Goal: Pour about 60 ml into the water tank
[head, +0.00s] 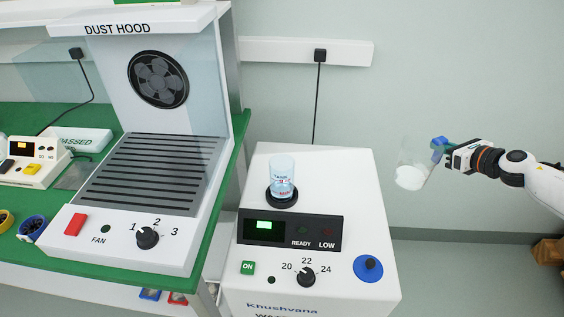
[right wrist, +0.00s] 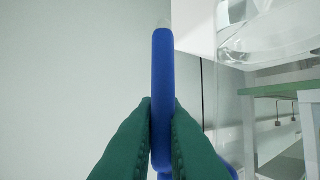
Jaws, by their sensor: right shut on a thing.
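A clear jug (head: 411,168) with a blue handle (head: 439,146) is held in the air to the right of the white machine. Its lower part looks white; I cannot tell the liquid level. My right gripper (head: 444,154) is shut on the handle. In the right wrist view the green fingers (right wrist: 161,112) pinch the blue handle (right wrist: 162,85), and part of the clear jug (right wrist: 270,35) shows at top right. A clear, pale blue tank (head: 282,172) with red and blue markings stands upright on the machine's top, on a black ring. My left gripper is not in view.
The white machine (head: 345,190) has a green-lit display, READY and LOW lamps, a dial (head: 306,276) and a blue round cap (head: 368,268). A dust hood (head: 150,235) stands left on a green bench. Free air lies between jug and tank.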

